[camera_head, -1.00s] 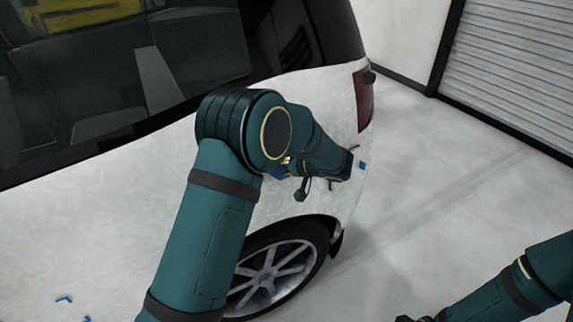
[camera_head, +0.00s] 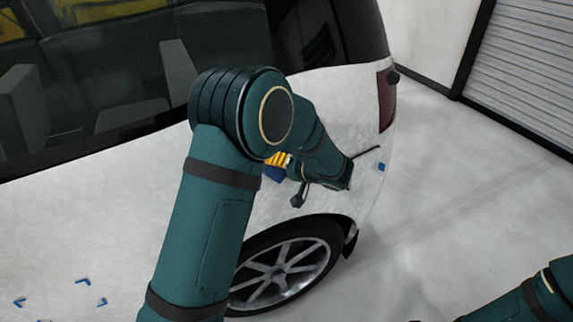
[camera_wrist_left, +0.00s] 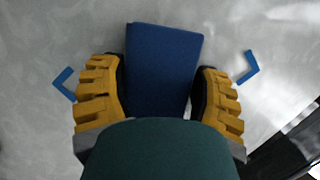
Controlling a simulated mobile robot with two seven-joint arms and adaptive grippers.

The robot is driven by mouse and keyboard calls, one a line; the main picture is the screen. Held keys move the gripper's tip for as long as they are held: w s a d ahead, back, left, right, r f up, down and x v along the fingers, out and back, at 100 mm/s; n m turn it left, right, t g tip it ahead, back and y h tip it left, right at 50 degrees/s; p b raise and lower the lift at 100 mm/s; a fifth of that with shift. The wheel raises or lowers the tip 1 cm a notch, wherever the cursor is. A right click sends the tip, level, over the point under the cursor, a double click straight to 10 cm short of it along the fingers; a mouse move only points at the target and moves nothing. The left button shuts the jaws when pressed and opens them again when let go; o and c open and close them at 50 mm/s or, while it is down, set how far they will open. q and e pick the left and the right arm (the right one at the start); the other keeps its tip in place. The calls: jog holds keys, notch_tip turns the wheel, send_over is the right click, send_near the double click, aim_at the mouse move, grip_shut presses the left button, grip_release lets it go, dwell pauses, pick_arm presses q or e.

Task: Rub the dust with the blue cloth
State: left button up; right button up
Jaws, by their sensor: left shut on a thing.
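The blue cloth (camera_head: 273,174) is against or close to the white car's side (camera_head: 120,205), above the rear wheel. My left gripper (camera_head: 279,160) has yellow fingers and is shut on the cloth. In the left wrist view the cloth (camera_wrist_left: 163,65) sticks out between the fingers of the left gripper (camera_wrist_left: 160,90), flat and rectangular, toward the pale panel. The panel looks mottled and greyish; I cannot clearly tell dust from its finish. My arm hides part of the panel. Only part of my right arm shows at the lower right; its gripper is out of view.
Small blue corner marks (camera_head: 83,282) are on the panel at the lower left, and a blue piece (camera_head: 381,167) is near the tail light (camera_head: 386,100). The rear wheel (camera_head: 285,272) is below my left arm. Open floor (camera_head: 460,190) lies right of the car.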

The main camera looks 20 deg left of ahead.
pick_arm(q)
jog(key=shift+s+a+r, duration=0.3)
jog(key=shift+s+a, duration=0.55)
jog(key=shift+s, duration=0.1)
jog(key=shift+s+a+r, duration=0.35)
jog(key=shift+s+a, duration=0.45)
jog(key=shift+s, duration=0.15)
jog(key=shift+s+a+r, duration=0.3)
jog(key=shift+s+a, duration=0.55)
jog(key=shift+s, duration=0.1)
jog(key=shift+w+d, duration=0.6)
jog(key=shift+w, duration=0.25)
jog(key=shift+w+d, duration=0.55)
jog(key=shift+w, duration=0.25)
jog(key=shift+w+d, duration=1.25)
jog(key=shift+w, duration=0.2)
jog(key=shift+w+d, duration=1.2)
jog(key=shift+w, duration=0.2)
jog(key=shift+w+d, duration=0.55)
jog(key=shift+w, duration=0.25)
jog(key=shift+w+d, duration=0.5)
jog(key=shift+w, duration=0.25)
